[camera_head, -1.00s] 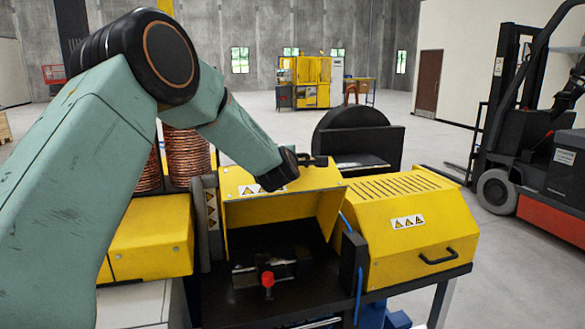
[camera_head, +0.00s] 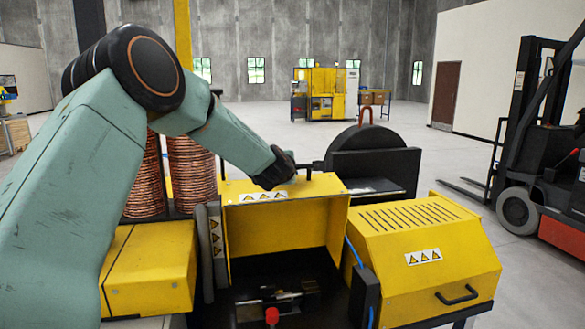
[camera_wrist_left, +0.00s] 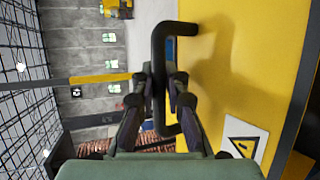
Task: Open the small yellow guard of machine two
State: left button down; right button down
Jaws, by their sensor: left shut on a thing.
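The small yellow guard (camera_head: 330,184) of the machine in front is raised, with its dark inside and a red knob (camera_head: 271,316) showing below. Its black handle (camera_head: 311,164) is at the top; the handle also shows large in the left wrist view (camera_wrist_left: 158,45). My left gripper (camera_wrist_left: 160,84) is shut around the handle bar, with a finger on each side. In the head view the left gripper (camera_head: 299,170) is at the raised guard's top edge, partly hidden by the wrist. My right gripper is not in view.
A larger yellow slotted guard (camera_head: 424,265) with its own handle is shut at the right. A yellow housing (camera_head: 150,270) and copper coils (camera_head: 191,175) stand at the left. A forklift (camera_head: 535,170) is at the far right; another yellow machine (camera_head: 325,93) stands far back. Open floor lies between.

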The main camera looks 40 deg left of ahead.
pick_arm(q)
jog(key=shift+d+r, duration=0.1)
jog(key=c, duration=1.4)
grip_release()
jog(key=shift+s+d, duration=0.1)
jog(key=shift+o, duration=0.2)
jog(key=v, duration=1.2)
jog(key=shift+r, duration=0.15)
jog(key=shift+c, duration=0.2)
